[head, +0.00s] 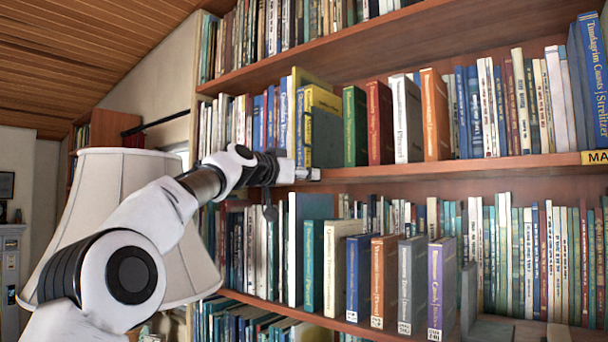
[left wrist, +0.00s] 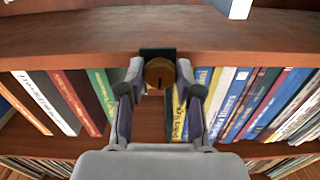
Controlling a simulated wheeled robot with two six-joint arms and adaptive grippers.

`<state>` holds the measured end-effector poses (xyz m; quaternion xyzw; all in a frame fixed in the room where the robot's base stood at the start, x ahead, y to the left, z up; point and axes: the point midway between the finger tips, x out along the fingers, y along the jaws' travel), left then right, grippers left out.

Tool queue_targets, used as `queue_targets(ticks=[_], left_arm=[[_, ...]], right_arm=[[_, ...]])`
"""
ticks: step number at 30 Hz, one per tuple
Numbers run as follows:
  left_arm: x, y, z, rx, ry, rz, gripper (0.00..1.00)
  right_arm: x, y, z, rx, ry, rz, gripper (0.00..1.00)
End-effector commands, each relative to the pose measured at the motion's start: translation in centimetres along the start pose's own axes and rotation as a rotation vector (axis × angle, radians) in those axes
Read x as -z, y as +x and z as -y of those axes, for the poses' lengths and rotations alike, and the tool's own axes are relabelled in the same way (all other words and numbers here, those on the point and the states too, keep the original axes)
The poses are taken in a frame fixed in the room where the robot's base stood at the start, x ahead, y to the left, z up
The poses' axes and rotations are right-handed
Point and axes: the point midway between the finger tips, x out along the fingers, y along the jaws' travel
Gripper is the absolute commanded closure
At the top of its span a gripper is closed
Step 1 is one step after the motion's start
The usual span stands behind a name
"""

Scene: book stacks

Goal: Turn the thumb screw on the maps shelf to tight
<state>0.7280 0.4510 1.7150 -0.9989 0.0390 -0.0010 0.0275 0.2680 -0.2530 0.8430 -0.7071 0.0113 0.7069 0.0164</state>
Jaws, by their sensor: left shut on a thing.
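The thumb screw (left wrist: 159,73) is a round brass-coloured knob on a dark plate (left wrist: 158,52) at the wooden shelf edge (left wrist: 70,42) in the left wrist view. My left gripper (left wrist: 160,80) has one finger on each side of the knob and is shut on it. In the head view my left gripper (head: 306,173) is at the front edge of the maps shelf (head: 450,167), left of the middle. The screw itself is hidden or too small to make out there. A yellow label (head: 594,157) reading "MA" sits on this shelf edge at the right. My right gripper is not in view.
Upright books (head: 380,122) stand on the shelf just above my left gripper, and more books (head: 385,275) stand on the shelf below. A white lampshade (head: 110,185) is close to my left arm at the left. Free air lies in front of the shelves.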

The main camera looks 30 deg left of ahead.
Motion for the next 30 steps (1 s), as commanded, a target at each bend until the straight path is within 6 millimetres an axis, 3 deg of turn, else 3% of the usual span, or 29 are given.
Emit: queue_targets(ticks=[6, 13, 14, 15, 16, 25, 30], left_arm=[[0.2, 0.0, 0.0, -0.001, -0.153, -0.001, 1.0], [0.1, 0.0, 0.0, 0.0, -0.159, -0.002, 1.0], [0.1, 0.0, 0.0, 0.0, -0.159, -0.002, 0.59], [0.1, 0.0, 0.0, 0.0, -0.159, -0.002, 0.44], [0.1, 0.0, 0.0, 0.0, -0.158, -0.002, 0.4], [0.1, -0.1, 0.0, 0.0, -0.158, -0.001, 0.4], [0.2, -1.8, 0.0, -0.001, -0.161, -0.002, 0.4]], right_arm=[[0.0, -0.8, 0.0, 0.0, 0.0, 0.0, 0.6], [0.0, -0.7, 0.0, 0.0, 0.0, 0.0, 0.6], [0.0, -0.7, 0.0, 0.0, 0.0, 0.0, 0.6], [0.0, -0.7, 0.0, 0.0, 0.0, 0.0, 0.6], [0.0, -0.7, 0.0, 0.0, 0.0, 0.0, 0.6], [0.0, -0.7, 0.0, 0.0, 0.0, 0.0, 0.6], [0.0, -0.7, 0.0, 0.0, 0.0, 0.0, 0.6]])
